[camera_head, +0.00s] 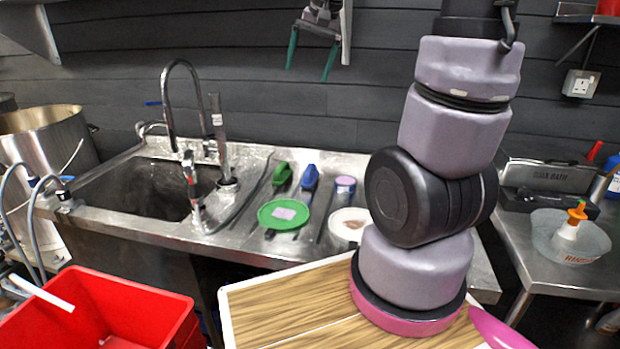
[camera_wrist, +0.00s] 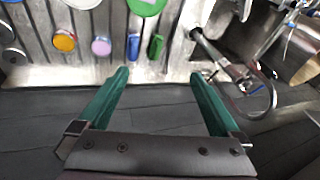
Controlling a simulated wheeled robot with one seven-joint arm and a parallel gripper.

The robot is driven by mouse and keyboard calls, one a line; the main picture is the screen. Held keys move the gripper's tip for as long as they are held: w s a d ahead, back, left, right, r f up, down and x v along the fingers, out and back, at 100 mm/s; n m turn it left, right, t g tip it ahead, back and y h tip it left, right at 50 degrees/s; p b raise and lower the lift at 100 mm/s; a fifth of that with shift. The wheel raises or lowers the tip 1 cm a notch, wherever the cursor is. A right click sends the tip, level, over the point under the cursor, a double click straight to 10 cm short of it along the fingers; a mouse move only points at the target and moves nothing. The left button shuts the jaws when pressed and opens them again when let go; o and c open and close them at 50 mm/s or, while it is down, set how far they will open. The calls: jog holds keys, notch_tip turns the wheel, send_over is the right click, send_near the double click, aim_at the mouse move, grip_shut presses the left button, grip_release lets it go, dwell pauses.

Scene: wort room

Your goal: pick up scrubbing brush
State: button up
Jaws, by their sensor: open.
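Two brush-like items lie side by side at the back of the steel sink counter: a green one (camera_head: 282,176) and a blue one (camera_head: 310,178). I cannot tell which one is the scrubbing brush. In the wrist view the blue item (camera_wrist: 133,46) and the green item (camera_wrist: 155,46) show beyond my fingers, small and without clear bristles. My gripper (camera_head: 308,72) is raised high by the dark wall, above and apart from them. Its green fingers are spread and empty; they also show in the wrist view (camera_wrist: 160,74).
A green disc (camera_head: 284,213), a white disc (camera_head: 350,224) and a small purple-topped tub (camera_head: 345,187) share the counter. A tall tap (camera_head: 166,90) and the sink (camera_head: 150,188) are left. A red crate (camera_head: 150,300) stands at front left. A clear bowl (camera_head: 570,240) sits right.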

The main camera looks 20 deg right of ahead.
jog(key=w+d+f+g, duration=0.1)
jog(key=w+d+f, duration=0.1)
jog(key=w+f, duration=0.55)
jog(key=m+g+h, duration=0.1)
jog(key=g+h, duration=0.1)
jog(key=g, duration=0.1)
send_over(310, 166)
notch_tip(310, 166, down, 22)
jog(key=shift+r, duration=0.1)
notch_tip(310, 166, down, 7)
jog(key=shift+w+d+r, duration=0.1)
jog(key=shift+r, duration=0.1)
notch_tip(310, 166, down, 6)
jog(key=shift+r, duration=0.15)
grip_shut()
jog(key=r, duration=1)
jog(key=shift+s+r, duration=0.1)
jog(key=shift+s, duration=0.1)
